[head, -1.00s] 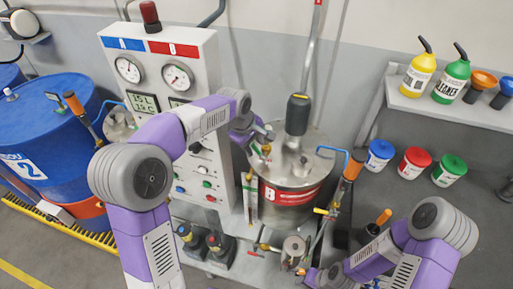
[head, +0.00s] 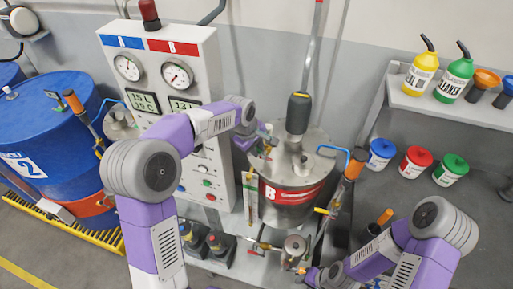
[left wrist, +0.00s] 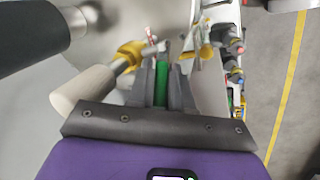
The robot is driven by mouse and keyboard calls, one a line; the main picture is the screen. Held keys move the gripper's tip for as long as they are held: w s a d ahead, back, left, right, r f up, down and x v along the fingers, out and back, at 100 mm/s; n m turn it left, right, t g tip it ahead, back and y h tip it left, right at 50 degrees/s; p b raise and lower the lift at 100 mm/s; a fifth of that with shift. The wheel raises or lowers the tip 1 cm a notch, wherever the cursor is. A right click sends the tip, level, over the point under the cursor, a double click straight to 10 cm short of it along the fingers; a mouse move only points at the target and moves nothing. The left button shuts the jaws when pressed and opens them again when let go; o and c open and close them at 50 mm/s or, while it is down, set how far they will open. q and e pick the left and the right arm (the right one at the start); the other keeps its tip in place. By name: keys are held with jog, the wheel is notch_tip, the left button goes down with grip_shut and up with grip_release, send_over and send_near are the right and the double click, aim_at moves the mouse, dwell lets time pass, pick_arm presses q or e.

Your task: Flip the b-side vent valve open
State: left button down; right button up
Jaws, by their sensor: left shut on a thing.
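The B tank (head: 300,208) is a steel drum with a red B label. My left gripper (head: 262,146) is at the left side of its lid. In the left wrist view my left gripper (left wrist: 164,80) is shut on a narrow green handle (left wrist: 161,82), which shows between the two grey fingers. A brass fitting (left wrist: 130,52) is just beyond the fingers, to the left. In the head view the fingers and wrist hide most of the valve, so its handle angle is unclear. My right gripper (head: 312,277) is low in front of the tank, and its jaws are too small to read.
A dark-topped motor (head: 298,112) stands on the lid, and a blue hose (head: 345,155) is at its right. The white gauge cabinet (head: 205,60) is close on the left. An orange-handled pump (head: 354,166) is at the right. A blue drum (head: 50,125) stands far left.

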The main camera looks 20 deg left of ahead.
pick_arm(q)
jog(key=shift+d+r, duration=0.1)
jog(key=shift+d+r+y, duration=0.1)
jog(key=shift+d+y, duration=0.1)
jog(key=shift+y, duration=0.3)
jog(key=shift+d+y, duration=0.25)
jog(key=shift+y, duration=0.45)
jog(key=shift+d+r+m+y+b, duration=0.15)
jog(key=shift+d+y+b, duration=0.15)
jog(key=shift+y, duration=0.35)
jog(key=shift+d+f+m+y+b, duration=0.1)
jog(key=shift+d+m+y+b, duration=0.1)
jog(key=shift+y+b, duration=0.35)
jog(key=shift+d+r+m+y+b, duration=0.1)
jog(key=shift+d+m+y+b, duration=0.1)
jog(key=shift+y, duration=0.6)
jog(key=c, duration=1.1)
grip_release()
jog(key=shift+s, duration=0.1)
jog(key=shift+r, duration=0.1)
